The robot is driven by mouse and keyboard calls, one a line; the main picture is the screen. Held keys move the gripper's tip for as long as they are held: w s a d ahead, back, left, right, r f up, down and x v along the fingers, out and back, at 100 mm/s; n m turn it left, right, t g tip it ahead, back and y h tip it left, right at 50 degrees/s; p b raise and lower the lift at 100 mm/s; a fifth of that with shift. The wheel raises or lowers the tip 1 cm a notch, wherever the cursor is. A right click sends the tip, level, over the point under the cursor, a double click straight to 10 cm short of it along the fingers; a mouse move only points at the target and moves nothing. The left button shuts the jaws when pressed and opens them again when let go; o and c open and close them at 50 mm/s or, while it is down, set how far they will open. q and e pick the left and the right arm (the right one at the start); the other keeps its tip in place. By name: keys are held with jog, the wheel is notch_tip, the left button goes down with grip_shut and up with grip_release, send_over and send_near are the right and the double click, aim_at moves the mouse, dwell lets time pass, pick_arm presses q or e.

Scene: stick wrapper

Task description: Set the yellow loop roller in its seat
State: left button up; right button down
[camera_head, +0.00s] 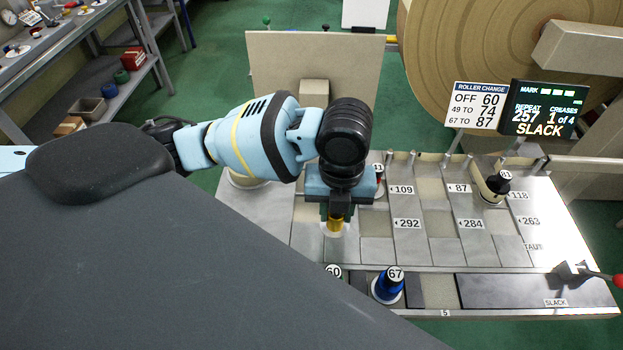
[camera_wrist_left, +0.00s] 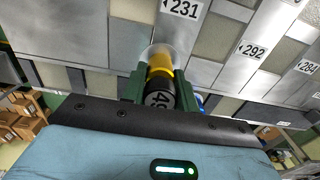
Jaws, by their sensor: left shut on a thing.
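The yellow loop roller (camera_head: 335,225) has a black cap with a partly visible number starting with 4 in the left wrist view (camera_wrist_left: 160,66). My left gripper (camera_head: 337,212) is shut on it, fingers on either side, with the roller's pale round base towards the panel. It is over the left part of the grey panel (camera_head: 408,245), left of the 292 label; in the wrist view the base is just below the 231 label. I cannot tell whether the base touches the panel. My arm and gripper hide the panel behind them in the head view. My right gripper is not in view.
A blue roller marked 67 (camera_head: 388,286) and a roller marked 60 (camera_head: 333,271) stand at the front ledge. A black roller (camera_head: 495,188) stands at the right, and a red one (camera_head: 379,182) beside my gripper. A red-knobbed lever (camera_head: 590,275) is at far right. The screen (camera_head: 542,109) reads SLACK.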

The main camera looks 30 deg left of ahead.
pick_arm(q)
jog(key=w+a, duration=0.3)
jog(key=a, duration=0.1)
jog(key=w+a+f, duration=0.1)
jog(key=w+a, duration=0.2)
jog(key=a, duration=0.1)
jog(key=w+a, duration=0.3)
jog(key=shift+w+a+f+b, duration=0.2)
jog(key=shift+w+a+b, duration=0.1)
jog(key=shift+a, duration=0.1)
jog(key=f, duration=0.2)
jog(key=shift+w+a+f, duration=0.2)
jog(key=shift+a+f, duration=0.1)
jog(key=shift+a, duration=0.05)
jog(key=shift+f, duration=0.45)
jog(key=shift+f, duration=0.1)
jog(key=o, duration=0.6)
jog(key=shift+f, duration=0.1)
jog(key=shift+c, duration=0.2)
jog(key=o, duration=0.4)
jog(key=shift+o, duration=0.2)
notch_tip(320, 180, up, 12)
jog(key=shift+r+p, duration=0.2)
jog(key=shift+p, duration=0.2)
